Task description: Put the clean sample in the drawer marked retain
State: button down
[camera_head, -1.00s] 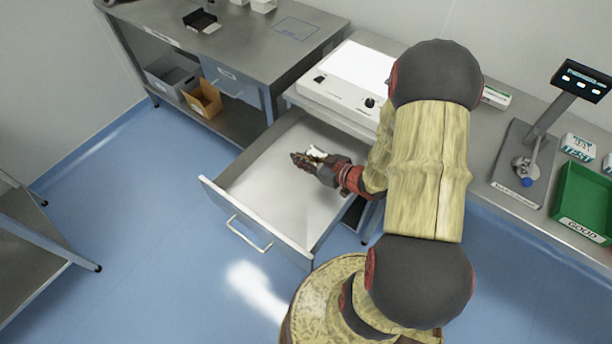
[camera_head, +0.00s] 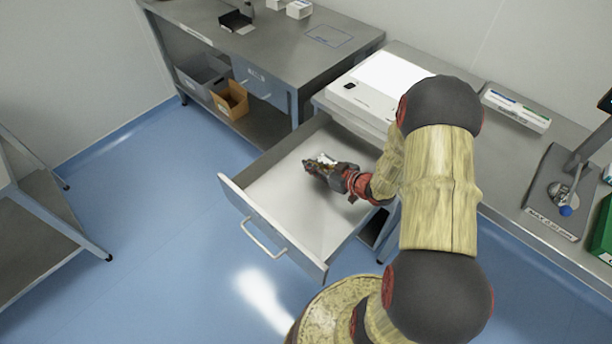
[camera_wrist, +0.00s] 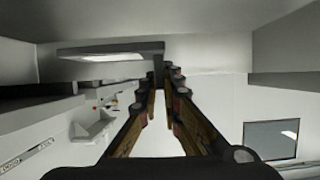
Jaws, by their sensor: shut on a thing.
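The open drawer (camera_head: 283,205) is pulled out from under the bench, with a pale, empty-looking floor and a bar handle on its front. No marking on it can be read from here. My gripper (camera_head: 316,163) is over the drawer's inside, toward its back left part. It is shut on a small white sample (camera_head: 325,158), which shows only partly between the dark fingers. I cannot tell whether the sample touches the drawer floor. In the wrist view the fingers (camera_wrist: 160,85) reach forward, and the sample cannot be made out.
A white light box (camera_head: 372,84) stands on the bench above the drawer. A second bench (camera_head: 265,55) with a closed blue drawer (camera_head: 258,80) and bins below is at the back left. A stand (camera_head: 560,190) and a green tray (camera_head: 602,235) are at the right.

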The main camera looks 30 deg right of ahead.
jog(key=w+f, duration=0.1)
jog(key=w+a+f+b, duration=0.1)
jog(key=f, duration=0.1)
jog(key=shift+w+f, duration=0.2)
jog(key=shift+w, duration=0.15)
jog(key=shift+w+f+b, duration=0.1)
jog(key=shift+f+b, duration=0.8)
jog(key=shift+f, duration=0.65)
jog(key=shift+f, duration=0.1)
jog(key=c, duration=2)
grip_release()
